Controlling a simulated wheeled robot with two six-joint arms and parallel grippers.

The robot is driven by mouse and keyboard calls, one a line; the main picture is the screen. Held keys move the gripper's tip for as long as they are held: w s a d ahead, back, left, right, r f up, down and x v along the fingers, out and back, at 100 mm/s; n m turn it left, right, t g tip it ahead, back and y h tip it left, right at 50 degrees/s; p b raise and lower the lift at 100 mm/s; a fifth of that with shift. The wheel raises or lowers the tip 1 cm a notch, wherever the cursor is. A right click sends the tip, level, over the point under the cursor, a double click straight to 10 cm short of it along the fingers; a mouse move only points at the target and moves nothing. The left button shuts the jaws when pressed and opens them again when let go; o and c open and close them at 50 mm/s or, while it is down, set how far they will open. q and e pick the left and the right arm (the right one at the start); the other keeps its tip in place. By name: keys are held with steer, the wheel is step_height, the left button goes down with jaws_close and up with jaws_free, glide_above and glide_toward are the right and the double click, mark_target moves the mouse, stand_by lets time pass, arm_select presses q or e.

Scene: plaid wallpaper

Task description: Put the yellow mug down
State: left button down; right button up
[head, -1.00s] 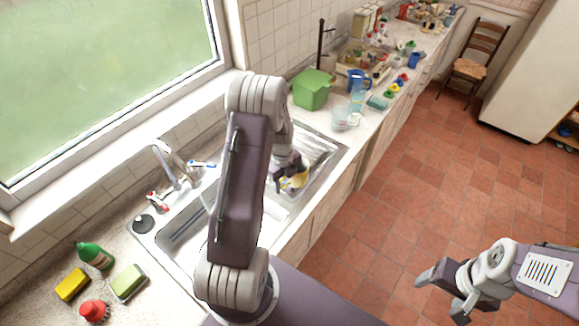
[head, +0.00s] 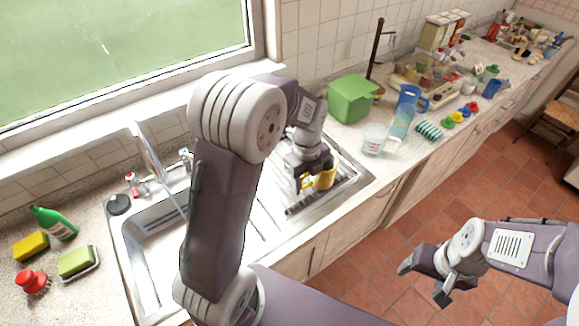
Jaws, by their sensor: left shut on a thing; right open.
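The yellow mug (head: 324,179) is at my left gripper (head: 314,172), over the ribbed metal drainboard (head: 347,172) right of the sink basin. My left gripper is shut on it, and its fingers hide part of the mug. I cannot tell whether the mug touches the drainboard. My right gripper (head: 423,278) is open and empty, over the tiled floor at the lower right.
Sponges and a green bottle (head: 55,223) lie further left.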

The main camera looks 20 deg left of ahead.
arm_select(q)
steer(key=shift+s, duration=0.25)
steer(key=shift+w+a, duration=0.1)
steer(key=shift+a, duration=0.25)
steer(key=p, duration=0.3)
glide_above(279, 189)
step_height(279, 189, down, 7)
steer(key=shift+r, duration=0.1)
steer(key=shift+a, duration=0.15)
steer(key=f, duration=0.3)
steer(key=shift+d+f+p, duration=0.2)
steer(key=shift+d+p, duration=0.05)
steer(key=shift+p, duration=0.15)
steer(key=shift+f, duration=0.4)
steer(key=shift+a+f, duration=0.1)
steer(key=shift+a, duration=0.05)
steer(key=shift+f, duration=0.15)
steer(key=c, duration=0.9)
jaws_free()
